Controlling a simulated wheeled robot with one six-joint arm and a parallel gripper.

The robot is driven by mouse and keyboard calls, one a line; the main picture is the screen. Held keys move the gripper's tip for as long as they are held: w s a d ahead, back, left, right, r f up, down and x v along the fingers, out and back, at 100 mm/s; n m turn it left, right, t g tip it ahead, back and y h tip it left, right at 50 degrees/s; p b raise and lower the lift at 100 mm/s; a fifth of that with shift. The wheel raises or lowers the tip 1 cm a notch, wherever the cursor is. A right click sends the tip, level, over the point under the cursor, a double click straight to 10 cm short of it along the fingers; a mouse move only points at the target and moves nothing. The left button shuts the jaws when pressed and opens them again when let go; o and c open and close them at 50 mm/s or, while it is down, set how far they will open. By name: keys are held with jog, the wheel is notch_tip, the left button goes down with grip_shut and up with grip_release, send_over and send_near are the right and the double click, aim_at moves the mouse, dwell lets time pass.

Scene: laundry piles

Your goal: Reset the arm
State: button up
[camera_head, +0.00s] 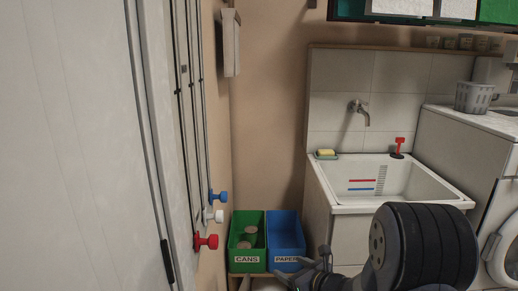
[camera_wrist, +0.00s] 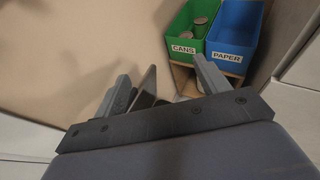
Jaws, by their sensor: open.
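My gripper (camera_head: 318,265) is low in the head view, in front of the blue bin, with the dark rounded arm link to its right. In the wrist view my gripper (camera_wrist: 163,88) has its two grey fingers spread apart, with nothing held between them. The green CANS bin (camera_wrist: 184,40) and the blue PAPER bin (camera_wrist: 230,48) stand beyond the fingers on a low wooden stand. The green bin (camera_head: 248,258) holds cans and the blue bin (camera_head: 284,232) looks empty in the head view.
A white sink (camera_head: 455,199) with a wall tap (camera_head: 360,110) stands right of the bins. A yellow sponge (camera_head: 326,152) and a red-handled object (camera_head: 399,146) sit on its rim. A grey basket (camera_head: 474,97) stands on a white machine at right. Red, white and blue knobs line the left wall.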

jog(key=s+d+r+m+t+h+p, duration=0.1)
jog(key=d+r+m+h+p, duration=0.1)
jog(key=r+p, duration=0.7)
jog(key=shift+s+d+r+p, duration=0.25)
jog(key=shift+d+r, duration=0.4)
jog(key=shift+r, duration=0.45)
